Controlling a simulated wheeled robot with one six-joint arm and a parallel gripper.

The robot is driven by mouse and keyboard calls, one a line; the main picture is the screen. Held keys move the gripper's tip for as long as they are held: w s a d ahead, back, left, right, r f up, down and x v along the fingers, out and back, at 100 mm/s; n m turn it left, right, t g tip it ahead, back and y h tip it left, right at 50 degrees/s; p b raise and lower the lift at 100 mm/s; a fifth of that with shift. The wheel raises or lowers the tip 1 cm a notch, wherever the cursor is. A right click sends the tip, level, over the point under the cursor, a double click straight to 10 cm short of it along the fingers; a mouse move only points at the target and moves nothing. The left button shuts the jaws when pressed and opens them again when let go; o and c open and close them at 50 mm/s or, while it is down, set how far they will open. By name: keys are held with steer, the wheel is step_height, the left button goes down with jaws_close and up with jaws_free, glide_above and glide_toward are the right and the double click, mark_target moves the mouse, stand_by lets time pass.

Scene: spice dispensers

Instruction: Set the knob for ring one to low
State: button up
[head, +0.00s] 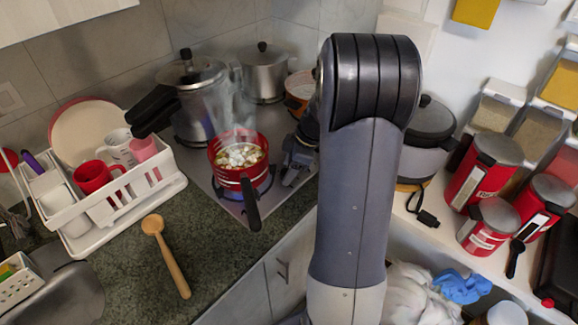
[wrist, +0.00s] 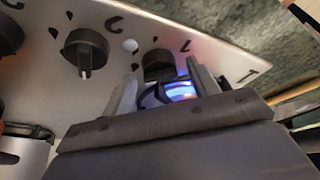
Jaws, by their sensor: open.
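The stove panel (wrist: 110,15) fills the upper part of the wrist view and carries several dark round knobs. One knob (wrist: 157,62) lies between the fingertips of my gripper (wrist: 163,74), its lower part hidden. My gripper is open, one finger on each side of that knob; I cannot tell whether they touch it. A second knob (wrist: 86,50), with a pale pointer mark, is to its left. A third knob (wrist: 8,36) is cut off at the left edge. In the head view my gripper (head: 298,160) is beside the red pot, and the knobs are hidden.
A steaming red pot (head: 239,172) sits over a blue flame on the stove, its dark handle (head: 250,205) sticking out forward. Large pots (head: 198,100) stand behind. A dish rack (head: 105,208) and wooden spoon (head: 168,258) are at left; red canisters (head: 484,172) are at right.

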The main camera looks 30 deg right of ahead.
steer(key=c, duration=1)
steer(key=shift+f+m+b, duration=0.2)
steer(key=shift+m+b, duration=0.2)
steer(key=shift+b, duration=0.1)
steer(key=shift+m+b, duration=0.3)
steer(key=shift+b, duration=0.05)
steer(key=m+b, duration=0.1)
steer(key=m+t+h+b, duration=0.1)
steer(key=m, duration=0.1)
steer(key=shift+s+a+t, duration=0.1)
steer(key=shift+a+t, duration=0.05)
steer(key=shift+t, duration=0.15)
steer(key=m+h+b, duration=0.1)
steer(key=m, duration=0.1)
steer(key=shift+r+m, duration=0.1)
steer(key=shift+m, duration=0.3)
steer(key=shift+s+a+m+t+h, duration=0.1)
steer(key=shift+m+t+h, duration=0.35)
steer(key=shift+m, duration=1.25)
steer(key=shift+h, duration=0.25)
